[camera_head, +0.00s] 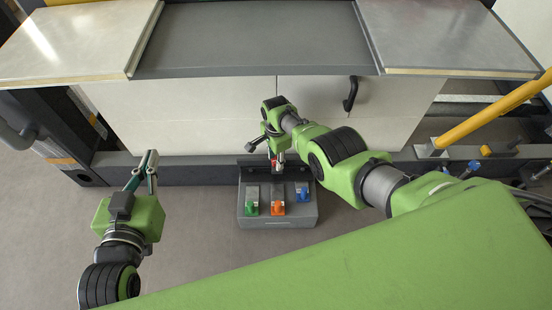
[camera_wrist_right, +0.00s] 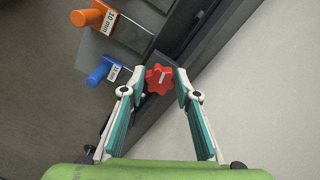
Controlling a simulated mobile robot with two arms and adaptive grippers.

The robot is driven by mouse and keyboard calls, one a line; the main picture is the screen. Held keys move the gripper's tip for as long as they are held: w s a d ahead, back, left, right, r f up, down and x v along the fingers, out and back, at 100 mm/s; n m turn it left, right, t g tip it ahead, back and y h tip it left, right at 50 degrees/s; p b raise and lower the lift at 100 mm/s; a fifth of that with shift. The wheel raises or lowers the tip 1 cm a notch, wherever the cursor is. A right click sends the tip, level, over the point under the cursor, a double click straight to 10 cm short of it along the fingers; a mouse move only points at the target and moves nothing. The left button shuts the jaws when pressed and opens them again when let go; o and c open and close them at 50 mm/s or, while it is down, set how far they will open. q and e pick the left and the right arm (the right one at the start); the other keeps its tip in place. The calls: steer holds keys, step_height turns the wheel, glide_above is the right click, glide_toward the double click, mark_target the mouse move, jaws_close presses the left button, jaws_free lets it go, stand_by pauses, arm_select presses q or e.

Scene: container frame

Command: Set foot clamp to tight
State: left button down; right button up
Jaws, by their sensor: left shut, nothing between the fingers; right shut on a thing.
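A red star-shaped knob (camera_wrist_right: 158,79) with a pale mark on its face sits at the edge of a dark grey block. My right gripper (camera_wrist_right: 160,76) is shut on this knob, one finger on each side of it. In the head view the right gripper (camera_head: 276,157) reaches down at the back of the grey block (camera_head: 277,222), and only a bit of red shows there. My left gripper (camera_head: 147,163) is shut and empty, to the left of the block, pointing toward the cabinet. The word for the clamp's setting cannot be read.
The block carries green (camera_head: 251,208), orange (camera_head: 278,209) and blue (camera_head: 303,195) handled pieces in front of the knob. Behind it stands a white cabinet (camera_head: 190,115) with a black handle (camera_head: 350,94) and grey top. A yellow bar (camera_head: 490,112) slants at the right. Floor at front left is clear.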

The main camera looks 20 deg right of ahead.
stand_by(0.5)
steer(key=o, duration=1.1)
steer(key=shift+r, duration=0.1)
steer(key=shift+w+r, duration=0.1)
steer(key=shift+r, duration=0.55)
step_height(320, 180, up, 10)
steer(key=shift+r, duration=0.25)
